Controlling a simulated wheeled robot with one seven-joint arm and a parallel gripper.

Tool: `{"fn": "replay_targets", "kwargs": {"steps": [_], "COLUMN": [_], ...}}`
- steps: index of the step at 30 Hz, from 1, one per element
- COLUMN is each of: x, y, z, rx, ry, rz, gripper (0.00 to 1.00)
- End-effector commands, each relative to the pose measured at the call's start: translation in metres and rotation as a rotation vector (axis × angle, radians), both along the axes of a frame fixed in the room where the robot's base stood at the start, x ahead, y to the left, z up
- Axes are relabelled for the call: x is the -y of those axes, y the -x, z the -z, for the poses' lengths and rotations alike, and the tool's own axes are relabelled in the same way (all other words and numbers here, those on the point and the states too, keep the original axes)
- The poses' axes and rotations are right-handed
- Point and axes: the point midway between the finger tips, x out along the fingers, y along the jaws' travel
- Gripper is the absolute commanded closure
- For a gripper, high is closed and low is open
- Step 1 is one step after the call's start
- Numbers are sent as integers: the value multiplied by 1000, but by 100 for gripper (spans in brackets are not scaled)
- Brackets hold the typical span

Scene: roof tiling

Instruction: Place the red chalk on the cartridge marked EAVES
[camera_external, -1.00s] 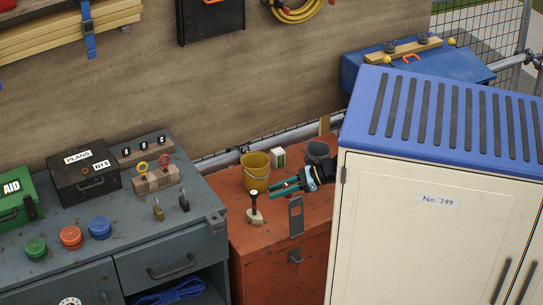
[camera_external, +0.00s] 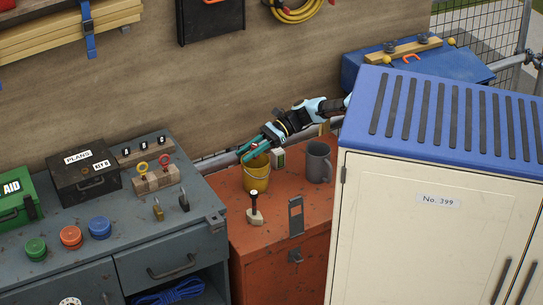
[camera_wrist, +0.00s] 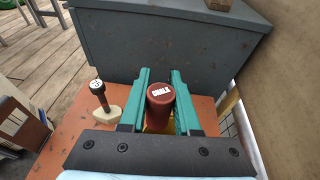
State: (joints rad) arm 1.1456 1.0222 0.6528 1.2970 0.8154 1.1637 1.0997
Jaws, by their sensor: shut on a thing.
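My gripper (camera_external: 246,153) is above the rim of a yellow bucket (camera_external: 257,178), pointing left. In the wrist view my gripper (camera_wrist: 160,76) has its green fingers on both sides of a dark red cylinder, the red chalk (camera_wrist: 159,104), with a white label reading roughly CHALK on its top. The fingers are shut on it. The chalk cannot be made out in the external view. No marking EAVES can be read in either view. A small white box (camera_external: 277,157) stands behind the bucket; its marking is too small to read.
The grey cabinet (camera_external: 215,200) to the left carries locks, coloured lids and a black box. A tall cream locker (camera_external: 420,240) stands at right.

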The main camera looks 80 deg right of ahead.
Motion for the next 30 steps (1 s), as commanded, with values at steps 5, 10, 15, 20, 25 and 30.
{"fn": "replay_targets", "kwargs": {"steps": [5, 10, 15, 20, 25, 30], "x": [75, 131, 156, 161, 160, 160], "y": [5, 20, 29, 30, 30, 30], "z": [-14, -19, -19, -3, 28, 46], "rx": [25, 35, 39, 38, 38, 38], "ry": [-26, -38, -38, -40, -40, -39], "rz": [44, 115, 155, 162, 162, 160], "gripper": [100, 100, 100, 100, 100, 100]}}
